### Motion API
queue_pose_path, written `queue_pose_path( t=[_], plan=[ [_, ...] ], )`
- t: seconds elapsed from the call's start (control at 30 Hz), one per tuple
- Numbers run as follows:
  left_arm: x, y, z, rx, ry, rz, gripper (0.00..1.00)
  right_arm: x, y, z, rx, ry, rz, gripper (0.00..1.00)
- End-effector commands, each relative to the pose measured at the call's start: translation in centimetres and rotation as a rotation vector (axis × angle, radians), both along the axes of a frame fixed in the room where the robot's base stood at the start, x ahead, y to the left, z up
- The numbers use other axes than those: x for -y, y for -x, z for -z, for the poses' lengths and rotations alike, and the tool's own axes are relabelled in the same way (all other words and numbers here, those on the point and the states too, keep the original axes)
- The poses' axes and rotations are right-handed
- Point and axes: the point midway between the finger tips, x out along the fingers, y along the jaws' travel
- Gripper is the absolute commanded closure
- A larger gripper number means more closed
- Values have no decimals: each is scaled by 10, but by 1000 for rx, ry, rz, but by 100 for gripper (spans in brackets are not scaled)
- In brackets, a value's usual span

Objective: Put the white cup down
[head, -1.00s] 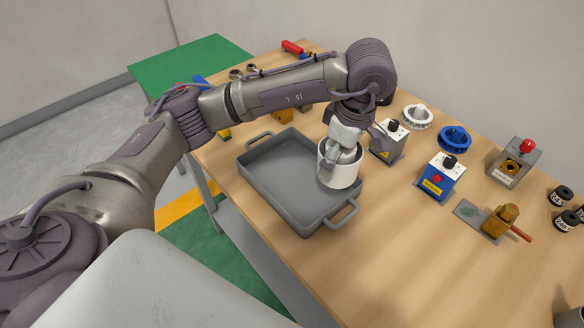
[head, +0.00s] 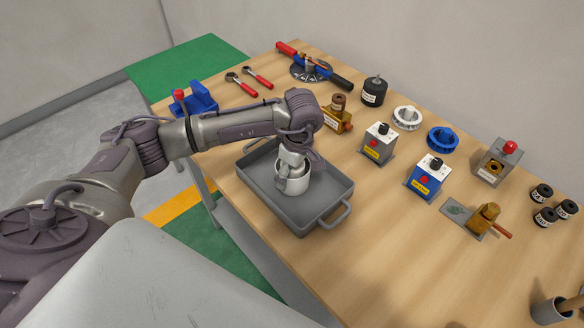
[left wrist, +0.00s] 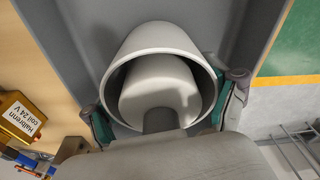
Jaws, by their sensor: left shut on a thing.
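The white cup (head: 292,185) is inside the grey tray (head: 322,212), near its middle. My left gripper (head: 293,165) comes down from above and is shut on the cup. In the left wrist view the cup (left wrist: 150,38) sits between the two teal-padded fingers of the gripper (left wrist: 165,108), one on each side of its wall. A pale rounded shape fills much of the cup's mouth; I cannot tell what it is. The cup looks roughly upright and low over the tray floor; I cannot tell whether its base touches. My right gripper is not in view.
The tray lies on the wooden table (head: 400,270) near its front edge. Behind it stand a brass coil block (head: 337,118), a grey switch box (head: 378,145) and a blue switch box (head: 427,178). Red-handled tools (head: 243,88) lie further back. Tray floor around the cup is clear.

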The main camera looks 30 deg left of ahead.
Motion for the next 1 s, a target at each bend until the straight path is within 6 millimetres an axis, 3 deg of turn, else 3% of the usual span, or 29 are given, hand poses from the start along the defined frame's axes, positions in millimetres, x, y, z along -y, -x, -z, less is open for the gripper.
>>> queue_pose_path(
  t=[0.27,0.3,0.4,0.83,1.0],
  plan=[
    [0,0,3,1,0,0,50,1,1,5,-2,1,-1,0],
    [0,0,4,1,0,0,12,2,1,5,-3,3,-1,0],
    [0,0,2,0,0,0,0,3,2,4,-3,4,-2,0],
    [1,-1,-4,2,1,0,0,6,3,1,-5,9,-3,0],
    [4,-2,-31,8,1,1,0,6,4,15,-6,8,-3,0]
  ],
)
